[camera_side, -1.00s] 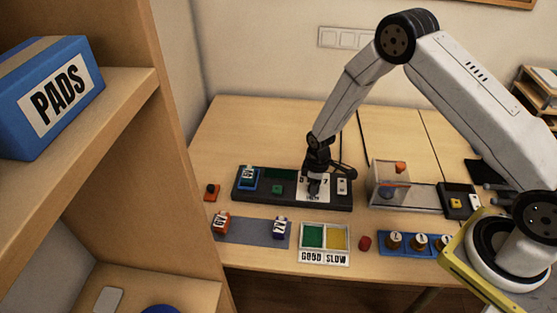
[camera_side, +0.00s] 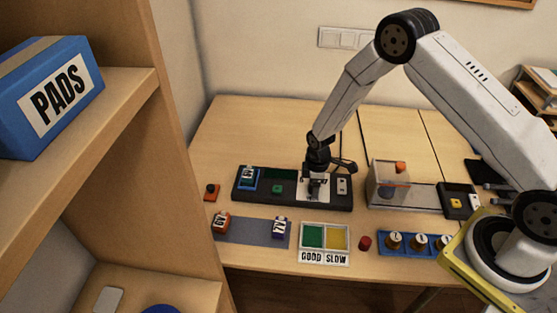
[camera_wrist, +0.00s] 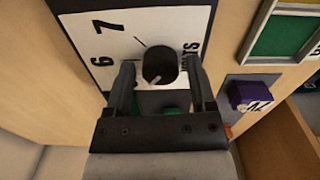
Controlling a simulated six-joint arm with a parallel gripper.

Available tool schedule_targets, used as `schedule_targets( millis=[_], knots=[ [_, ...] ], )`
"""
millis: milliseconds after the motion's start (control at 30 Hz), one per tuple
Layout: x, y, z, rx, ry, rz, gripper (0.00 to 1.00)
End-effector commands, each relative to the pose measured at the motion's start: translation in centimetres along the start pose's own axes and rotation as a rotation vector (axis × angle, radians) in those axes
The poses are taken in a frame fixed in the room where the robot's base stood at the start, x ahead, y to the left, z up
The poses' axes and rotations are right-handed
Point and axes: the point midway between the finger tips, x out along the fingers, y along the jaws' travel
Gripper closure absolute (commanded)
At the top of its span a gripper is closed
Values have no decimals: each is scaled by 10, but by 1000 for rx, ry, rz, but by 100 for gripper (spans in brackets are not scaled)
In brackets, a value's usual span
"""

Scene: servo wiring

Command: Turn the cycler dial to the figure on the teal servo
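The cycler (camera_side: 330,204) is a long dark unit on the desk, with a white dial plate (camera_side: 322,194) near its right end. In the wrist view the black round dial (camera_wrist: 160,66) sits on the plate, which shows 6, 7 and part of a word ending in "TS". A pale mark shows on the dial's lower part. My gripper (camera_side: 316,189) is over the plate; in the wrist view its fingers (camera_wrist: 161,70) stand apart on either side of the dial, with gaps visible. The teal servo (camera_side: 248,178) sits in the cycler's blue-framed left bay; its figure is too small to read surely.
An orange servo (camera_side: 221,222) and a purple servo (camera_side: 279,228) stand on a grey mat (camera_side: 250,233). A GOOD/SLOW tray (camera_side: 325,258), a red cap (camera_side: 365,243) and a blue rack (camera_side: 395,252) stand in front. A clear box (camera_side: 383,186) is to the right.

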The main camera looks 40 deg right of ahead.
Motion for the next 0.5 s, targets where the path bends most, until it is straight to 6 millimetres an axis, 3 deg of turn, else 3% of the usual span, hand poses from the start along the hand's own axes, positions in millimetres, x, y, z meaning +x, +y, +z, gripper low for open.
schedule_targets(
  millis=[500],
  knots=[
    [-4, 0, 0, 1, 0, 0, 16]
  ],
)
